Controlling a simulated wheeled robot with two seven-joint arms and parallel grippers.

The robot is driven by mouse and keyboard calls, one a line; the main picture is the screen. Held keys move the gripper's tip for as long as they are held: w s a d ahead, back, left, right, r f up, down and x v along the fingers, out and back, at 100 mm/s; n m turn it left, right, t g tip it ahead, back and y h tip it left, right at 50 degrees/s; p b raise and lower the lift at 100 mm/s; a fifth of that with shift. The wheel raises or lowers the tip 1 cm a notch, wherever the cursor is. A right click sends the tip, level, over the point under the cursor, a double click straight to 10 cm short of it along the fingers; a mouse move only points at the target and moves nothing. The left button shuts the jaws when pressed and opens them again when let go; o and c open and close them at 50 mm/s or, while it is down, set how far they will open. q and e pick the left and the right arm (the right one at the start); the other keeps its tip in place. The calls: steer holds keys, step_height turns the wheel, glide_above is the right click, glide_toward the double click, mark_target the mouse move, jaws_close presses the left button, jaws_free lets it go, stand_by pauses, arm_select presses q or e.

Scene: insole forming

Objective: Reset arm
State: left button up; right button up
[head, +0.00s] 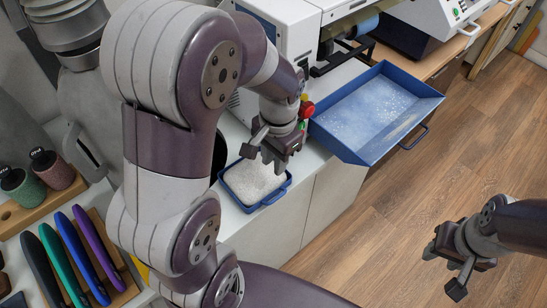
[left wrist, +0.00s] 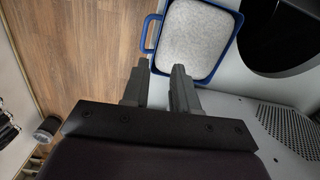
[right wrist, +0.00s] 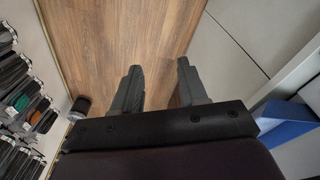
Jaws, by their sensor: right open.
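My left gripper (head: 272,150) hangs above the small blue tray (head: 285,190) with a whitish filling, on the white counter. In the left wrist view the left gripper's fingers (left wrist: 158,68) stand apart with nothing between them. The tray's blue rim (left wrist: 146,38) shows beyond them. My right gripper (head: 448,262) is out over the wood floor at the lower right of the head view. In the right wrist view its fingers (right wrist: 160,66) are apart and empty, with floor between them.
A large blue tray (head: 425,95) with a handle juts out from a white machine (head: 290,30). A red button (head: 307,109) is beside the left gripper. Colored insoles (head: 75,258) stand in a rack at the lower left. The floor (head: 400,190) at right is clear.

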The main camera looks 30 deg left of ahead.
arm_select(q)
steer(key=s+n, duration=0.1)
steer(key=s+d+f+n+t, duration=0.1)
steer(key=s, duration=0.1)
steer(key=s+f+n+t, duration=0.1)
steer(key=s, duration=0.1)
steer(key=shift+d+n, duration=0.3)
steer(key=shift+w, duration=0.15)
